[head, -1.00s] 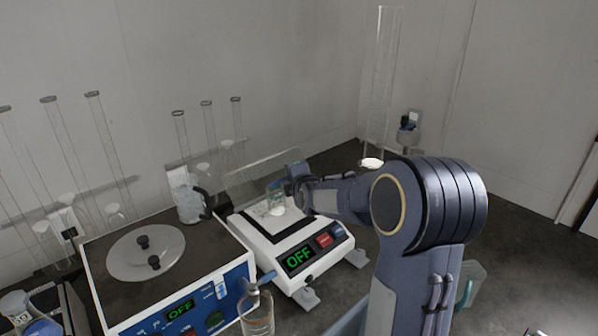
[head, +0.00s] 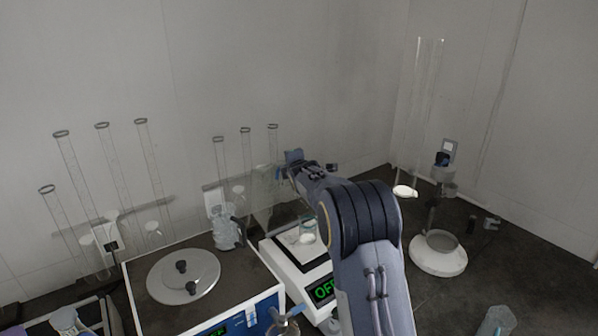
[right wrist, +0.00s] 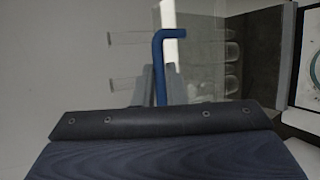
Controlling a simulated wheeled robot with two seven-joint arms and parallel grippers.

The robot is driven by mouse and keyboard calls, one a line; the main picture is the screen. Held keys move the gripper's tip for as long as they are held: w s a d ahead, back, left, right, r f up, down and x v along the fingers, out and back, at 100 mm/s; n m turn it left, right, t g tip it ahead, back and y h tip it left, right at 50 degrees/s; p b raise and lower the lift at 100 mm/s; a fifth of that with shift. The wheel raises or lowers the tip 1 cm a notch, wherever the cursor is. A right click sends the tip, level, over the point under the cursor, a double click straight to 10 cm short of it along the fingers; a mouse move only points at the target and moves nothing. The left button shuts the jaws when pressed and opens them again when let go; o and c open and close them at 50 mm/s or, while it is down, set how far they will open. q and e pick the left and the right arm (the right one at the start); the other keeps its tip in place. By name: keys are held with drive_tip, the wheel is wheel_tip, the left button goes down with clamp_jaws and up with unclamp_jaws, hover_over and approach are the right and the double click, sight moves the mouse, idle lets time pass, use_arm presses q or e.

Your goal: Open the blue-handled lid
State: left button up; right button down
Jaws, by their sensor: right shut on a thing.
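The clear lid (head: 263,197) stands steeply raised at the back left of the white balance (head: 290,268). Its blue handle (right wrist: 158,65) shows in the right wrist view as a bent blue rod. My right gripper (head: 291,165) is shut on the handle, high above the back of the balance. In the right wrist view the fingers (right wrist: 158,85) sit on both sides of the rod. The see-through lid (right wrist: 205,50) lies behind it there. A small glass beaker (head: 308,232) with white powder stands on the balance. My left gripper is not in view.
A dark-topped blue-fronted machine with a round metal lid (head: 183,277) stands to the left. A clear jug (head: 226,232) and several tall glass tubes stand behind. A white round stand (head: 438,253) is on the right. My right arm hides part of the balance.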

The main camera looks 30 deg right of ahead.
drive_tip(key=shift+w+r, duration=0.5)
drive_tip(key=shift+r, duration=0.1)
drive_tip(key=c, duration=1.5)
unclamp_jaws()
drive_tip(key=shift+s, duration=0.1)
drive_tip(key=shift+f, duration=0.2)
drive_tip(key=shift+s+a, duration=0.15)
drive_tip(key=shift+s, duration=0.1)
drive_tip(key=shift+b+v, duration=1.7)
drive_tip(key=shift+v, duration=2)
drive_tip(key=shift+r, duration=0.15)
